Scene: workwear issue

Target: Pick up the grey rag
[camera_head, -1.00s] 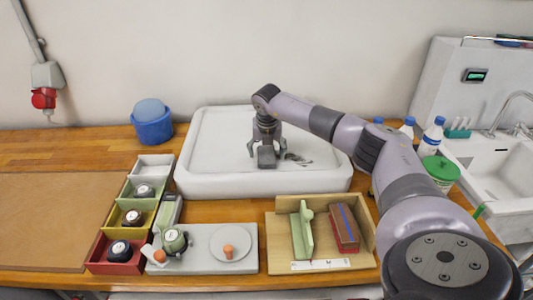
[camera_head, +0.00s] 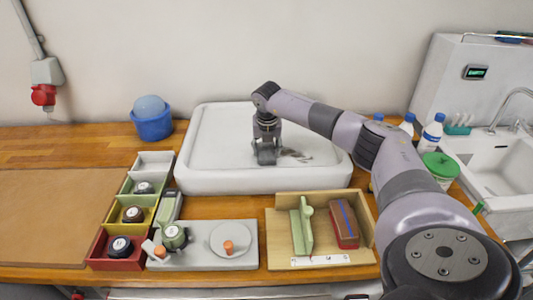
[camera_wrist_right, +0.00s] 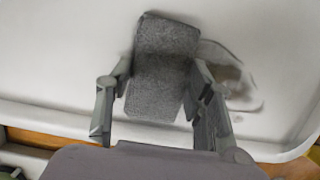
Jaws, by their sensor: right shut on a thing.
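The grey rag (camera_wrist_right: 155,85) is a fuzzy, folded, block-like pad in the right wrist view. In the head view the rag (camera_head: 266,158) shows as a dark grey patch at the white tray (camera_head: 215,183). My right gripper (camera_head: 266,148) reaches down over the tray from the right and is shut on the rag. In the right wrist view the fingers of my right gripper (camera_wrist_right: 160,78) press on its two sides. I cannot tell whether the rag still touches the tray. My left gripper is not in view.
A grey smear (camera_head: 297,155) marks the tray beside the rag. In front are coloured bins (camera_head: 108,245), a grey board (camera_head: 205,262) and a wooden box (camera_head: 285,258) with a green and a brown item. A blue bucket (camera_head: 153,125) stands at the left; a sink (camera_head: 505,165) is at the right.

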